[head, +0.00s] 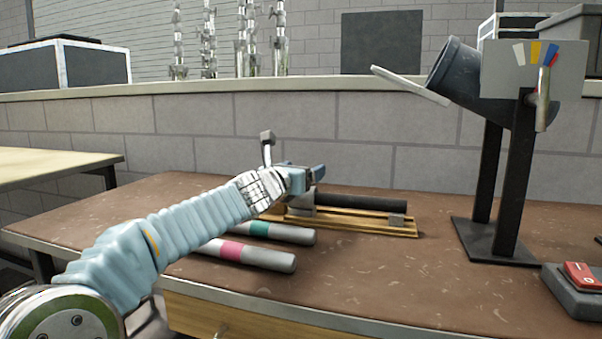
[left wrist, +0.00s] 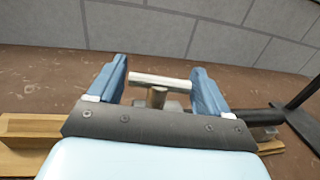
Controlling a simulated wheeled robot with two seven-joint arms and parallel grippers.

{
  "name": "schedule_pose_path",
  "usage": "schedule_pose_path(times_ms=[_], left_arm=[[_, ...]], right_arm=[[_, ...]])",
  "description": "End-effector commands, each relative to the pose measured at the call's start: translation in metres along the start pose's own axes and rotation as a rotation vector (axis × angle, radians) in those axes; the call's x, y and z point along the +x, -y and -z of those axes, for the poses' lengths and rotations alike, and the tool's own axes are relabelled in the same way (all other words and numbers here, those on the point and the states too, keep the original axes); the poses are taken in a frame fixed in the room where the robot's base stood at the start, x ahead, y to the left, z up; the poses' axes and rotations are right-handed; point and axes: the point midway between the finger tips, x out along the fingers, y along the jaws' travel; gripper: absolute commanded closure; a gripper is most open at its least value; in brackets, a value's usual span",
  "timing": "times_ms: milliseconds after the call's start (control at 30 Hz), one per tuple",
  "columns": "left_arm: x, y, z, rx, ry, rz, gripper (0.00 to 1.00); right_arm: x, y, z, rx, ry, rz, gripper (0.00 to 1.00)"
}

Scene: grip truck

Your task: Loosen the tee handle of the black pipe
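The black pipe (head: 365,202) lies on a wooden rail board (head: 350,222) on the brown bench. Its left end meets a grey clamp block (head: 301,199). In the left wrist view the metal tee handle (left wrist: 160,80), a crossbar on a short stem, stands between the two blue fingers of my left gripper (left wrist: 160,84). The fingers are spread, and the bar's ends look close to them; I cannot tell whether they touch. In the head view my left gripper (head: 306,180) is just above the clamp block and hides the handle. My right gripper is not in view.
Two grey pipes, one with a teal band (head: 262,230) and one with a pink band (head: 235,251), lie in front, partly behind my left arm. A dark tilted drum (head: 464,72) on black posts stands right, with a red switch (head: 580,275) nearby.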

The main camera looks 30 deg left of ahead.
Motion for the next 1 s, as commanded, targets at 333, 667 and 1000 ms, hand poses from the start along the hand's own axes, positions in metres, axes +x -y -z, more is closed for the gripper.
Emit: schedule_pose_path(times_ms=[333,667,1000], left_arm=[[-0.001,0.000,0.000,0.000,0.001,0.000,0.11],[-0.057,-0.001,-0.001,0.000,0.003,-0.001,0.11],[-0.127,0.000,-0.002,0.000,0.002,0.000,0.11]], right_arm=[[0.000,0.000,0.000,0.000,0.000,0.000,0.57],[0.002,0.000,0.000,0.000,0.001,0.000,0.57],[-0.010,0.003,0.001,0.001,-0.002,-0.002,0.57]])
